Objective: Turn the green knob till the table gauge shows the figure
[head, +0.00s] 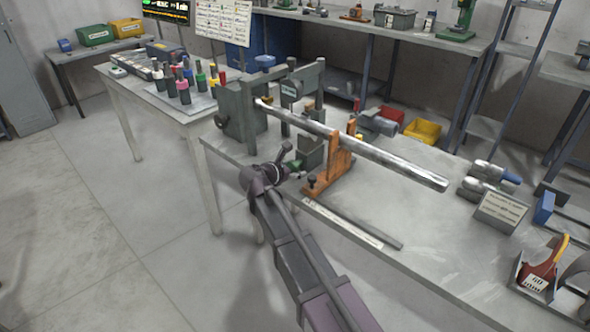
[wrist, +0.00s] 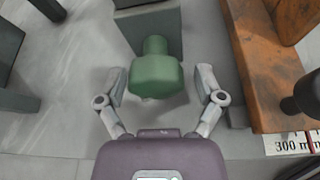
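The green knob (wrist: 155,76) is a stubby cylinder on a short stem, coming out of a grey block (wrist: 146,26) in the wrist view. In the head view the knob (head: 295,165) is small and partly hidden beside my gripper (head: 284,165) at the bench's front edge. My gripper (wrist: 161,84) is open, with one finger on either side of the knob and visible gaps between. I cannot make out a gauge reading.
The orange stand's wooden-looking base (wrist: 262,65) is close to the right finger. A sign (head: 503,207), metal cylinders and a red-yellow tool (head: 545,265) stand on the bench's right. Coloured-handled tools (head: 183,90) stand on the left table. Floor in front is clear.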

